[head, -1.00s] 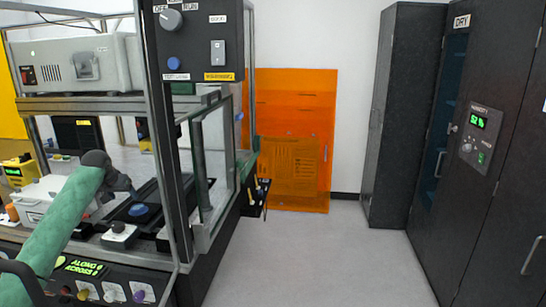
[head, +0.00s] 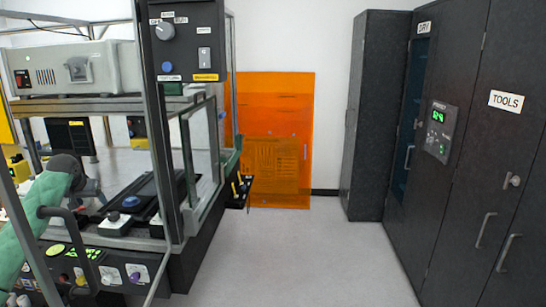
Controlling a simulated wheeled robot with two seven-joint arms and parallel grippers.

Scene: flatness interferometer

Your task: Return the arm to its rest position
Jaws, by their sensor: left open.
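My left arm, in a green sleeve, comes in from the lower left in the head view. Its dark wrist leads to my left gripper (head: 93,190), which is small and partly hidden behind the wrist. The gripper is open, and I see nothing held in it. It shows in front of the instrument bench (head: 168,130), to the left of a black unit with a blue round button (head: 131,202). I cannot tell how far it is from the bench parts. My right gripper is not in view.
The bench's control panel (head: 190,40) and metal frame posts stand close to the arm. A grey instrument (head: 75,68) sits on the upper shelf. An orange panel (head: 275,140) stands at the back. Dark cabinets, one labelled TOOLS (head: 507,101), line the right. The floor (head: 300,260) between is clear.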

